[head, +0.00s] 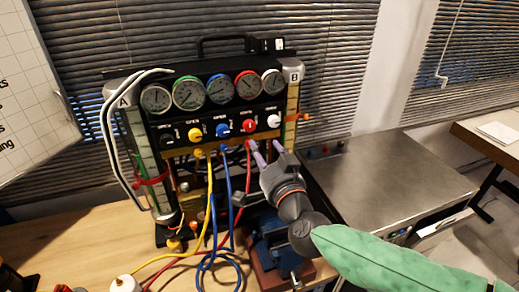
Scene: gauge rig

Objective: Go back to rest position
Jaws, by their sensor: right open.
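My right gripper (264,150) is open, and no object shows between its fingers. Its fingers point up at the lower right of the gauge rig (220,133), just below the red knob (249,126) and the white knob (273,119). I cannot tell whether a finger touches the rig. My right arm, in a green sleeve, comes in from the lower right. My left gripper is not in view.
Yellow, blue and red hoses (210,225) hang from the rig and coil on the wooden table (80,240). A blue vise-like device (272,245) stands below my right gripper. A metal cabinet (390,180) stands to the right. A whiteboard (30,90) is at left.

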